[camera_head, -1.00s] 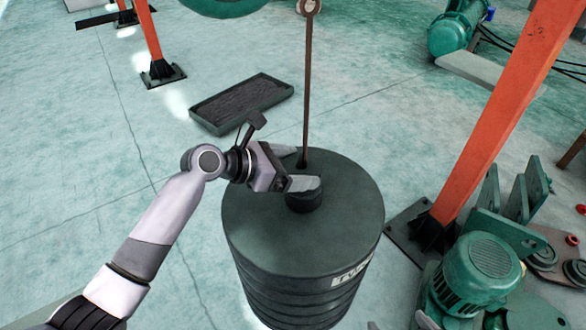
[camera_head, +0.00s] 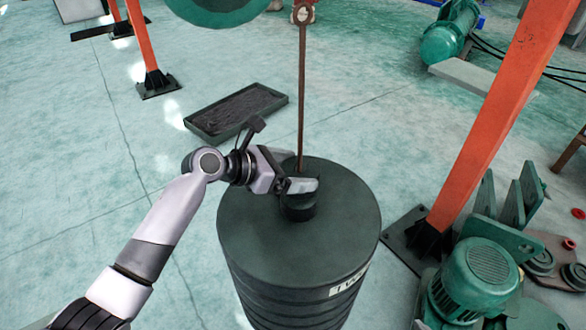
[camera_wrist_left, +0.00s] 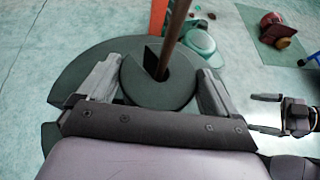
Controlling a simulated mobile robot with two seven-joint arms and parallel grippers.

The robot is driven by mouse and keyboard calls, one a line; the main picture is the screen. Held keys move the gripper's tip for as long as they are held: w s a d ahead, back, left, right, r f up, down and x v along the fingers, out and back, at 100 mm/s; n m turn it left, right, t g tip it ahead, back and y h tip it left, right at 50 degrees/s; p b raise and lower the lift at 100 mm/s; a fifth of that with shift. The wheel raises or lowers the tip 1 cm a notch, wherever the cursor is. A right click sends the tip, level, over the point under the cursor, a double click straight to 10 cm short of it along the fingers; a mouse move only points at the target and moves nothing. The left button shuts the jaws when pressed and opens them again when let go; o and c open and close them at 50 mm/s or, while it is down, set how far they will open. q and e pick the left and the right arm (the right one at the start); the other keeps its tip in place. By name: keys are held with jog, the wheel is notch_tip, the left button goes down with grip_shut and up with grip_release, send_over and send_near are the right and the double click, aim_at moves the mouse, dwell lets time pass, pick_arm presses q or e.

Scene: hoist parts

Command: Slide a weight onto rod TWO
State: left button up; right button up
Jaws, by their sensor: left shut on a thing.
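A dark slotted weight (camera_wrist_left: 158,82), small and round, lies between the fingers of my left gripper (camera_wrist_left: 160,88). A brown rod (camera_head: 302,90) with a ringed top stands upright and passes down into the slot in the wrist view. In the head view my left gripper (camera_head: 302,186) is shut on the weight, over the top of a wide dark ribbed cylinder (camera_head: 250,235) labelled TWO. My fingers hide the rod's lower end, and I cannot tell if the weight touches the cylinder. My right gripper (camera_wrist_left: 266,114) shows at the wrist view's right edge, its fingers apart and empty.
An orange post (camera_head: 485,135) on a dark foot stands right of the cylinder, beside a green motor (camera_head: 475,275). A black tray (camera_head: 235,112) lies on the floor behind. Another orange post (camera_head: 145,50) stands at the back left. The floor at left is clear.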

aim_at(290, 197)
pick_arm(q)
jog(key=shift+w+d+r, duration=0.1)
jog(key=shift+w+r, duration=0.05)
jog(key=shift+r, duration=0.1)
jog(key=shift+f+b, duration=0.45)
jog(key=shift+f, duration=0.6)
jog(key=shift+f+p, duration=0.35)
dwell(0.7)
